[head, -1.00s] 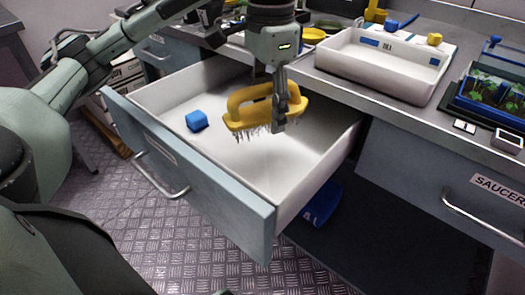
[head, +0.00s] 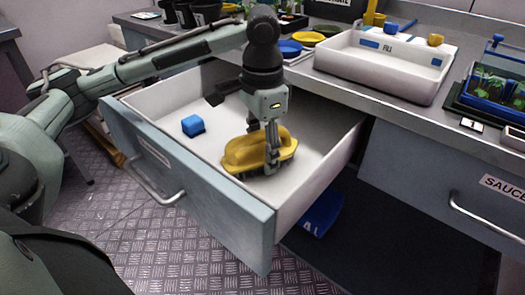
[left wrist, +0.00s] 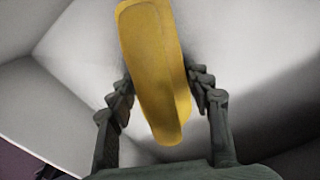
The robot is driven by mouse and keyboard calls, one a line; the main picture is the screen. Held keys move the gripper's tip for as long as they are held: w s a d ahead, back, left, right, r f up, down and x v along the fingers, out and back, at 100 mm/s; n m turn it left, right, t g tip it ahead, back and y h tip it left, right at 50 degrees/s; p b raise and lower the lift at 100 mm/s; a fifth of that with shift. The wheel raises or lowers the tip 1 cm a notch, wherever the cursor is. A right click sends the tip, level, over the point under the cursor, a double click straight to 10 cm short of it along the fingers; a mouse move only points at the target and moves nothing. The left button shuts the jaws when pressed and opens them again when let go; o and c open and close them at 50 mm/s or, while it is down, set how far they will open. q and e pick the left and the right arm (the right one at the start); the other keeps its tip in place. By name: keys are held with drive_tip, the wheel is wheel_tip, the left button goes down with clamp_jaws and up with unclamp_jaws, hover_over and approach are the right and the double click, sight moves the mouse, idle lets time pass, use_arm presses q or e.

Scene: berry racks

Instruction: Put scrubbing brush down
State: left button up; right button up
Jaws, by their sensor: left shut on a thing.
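The yellow scrubbing brush (head: 247,153) is low inside the open white-lined drawer (head: 305,165), near its front right part. My left gripper (head: 271,162) reaches down from above and is shut on the brush. In the left wrist view the brush (left wrist: 155,75) lies between the two fingers of my left gripper (left wrist: 163,95), with pale drawer walls around it. My right gripper is not in view.
A blue block (head: 193,126) lies in the drawer, left of the brush. A white basin (head: 372,75) and a blue plant tray (head: 490,95) stand on the counter behind. A blue item (head: 322,210) is below the drawer at the right.

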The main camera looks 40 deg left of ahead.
sight(263, 132)
use_arm(q)
drive_tip(key=o, duration=1.3)
drive_tip(key=shift+f, duration=0.15)
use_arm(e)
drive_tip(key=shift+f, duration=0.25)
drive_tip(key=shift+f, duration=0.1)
use_arm(q)
wheel_tip(263, 132, up, 2)
drive_tip(key=shift+r+p, duration=0.2)
drive_tip(key=shift+p, duration=0.15)
wheel_tip(263, 132, up, 6)
drive_tip(key=shift+f+p, duration=0.15)
drive_tip(key=shift+p, duration=0.5)
wheel_tip(263, 132, up, 4)
drive_tip(key=shift+f+p, duration=0.15)
drive_tip(key=shift+p, duration=0.7)
drive_tip(key=shift+r, duration=0.25)
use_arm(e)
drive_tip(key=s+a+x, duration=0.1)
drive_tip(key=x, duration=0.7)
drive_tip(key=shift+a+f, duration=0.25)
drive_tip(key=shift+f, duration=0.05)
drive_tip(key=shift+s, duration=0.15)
